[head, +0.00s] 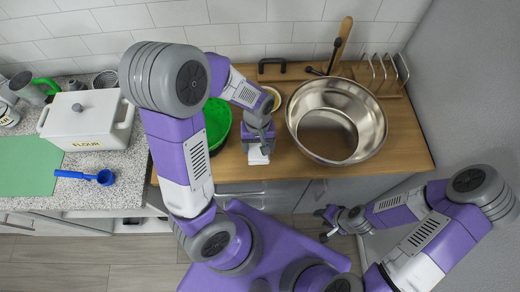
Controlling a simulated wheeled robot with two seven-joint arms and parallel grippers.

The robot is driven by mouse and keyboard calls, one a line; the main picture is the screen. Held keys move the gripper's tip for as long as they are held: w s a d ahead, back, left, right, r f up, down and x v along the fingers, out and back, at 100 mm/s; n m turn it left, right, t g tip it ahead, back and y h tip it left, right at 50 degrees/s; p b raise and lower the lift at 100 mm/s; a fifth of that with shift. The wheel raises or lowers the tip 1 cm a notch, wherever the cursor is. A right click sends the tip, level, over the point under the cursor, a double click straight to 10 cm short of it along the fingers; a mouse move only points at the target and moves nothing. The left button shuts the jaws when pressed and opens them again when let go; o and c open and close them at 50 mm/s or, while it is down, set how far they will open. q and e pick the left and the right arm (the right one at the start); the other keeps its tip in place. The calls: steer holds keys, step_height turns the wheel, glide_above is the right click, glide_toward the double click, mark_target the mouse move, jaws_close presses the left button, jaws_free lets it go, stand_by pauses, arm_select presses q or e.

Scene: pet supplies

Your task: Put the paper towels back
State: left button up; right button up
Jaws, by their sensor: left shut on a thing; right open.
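My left gripper (259,142) reaches down over the front of the wooden counter, between the green bowl and the steel basin. It is shut on a small white piece (257,157), which looks like the paper towels. The gripper hides part of it, and I cannot tell whether it touches the counter. My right gripper (328,222) is open and empty, low in front of the cabinets at the right.
A green bowl (216,118) is partly behind my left arm. A large steel basin (337,120) stands to the right, with a wooden rack (378,75) behind it. A flour box (88,120), blue scoop (86,176) and green mat (28,166) are at left.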

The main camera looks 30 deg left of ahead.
mark_target(259, 152)
arm_select(q)
step_height(259, 152, down, 4)
steer(key=shift+f+b, duration=0.15)
steer(key=shift+b, duration=0.25)
steer(key=shift+w+f, duration=0.15)
steer(key=shift+f, duration=0.15)
steer(key=o, duration=0.9)
steer(key=shift+o, duration=0.2)
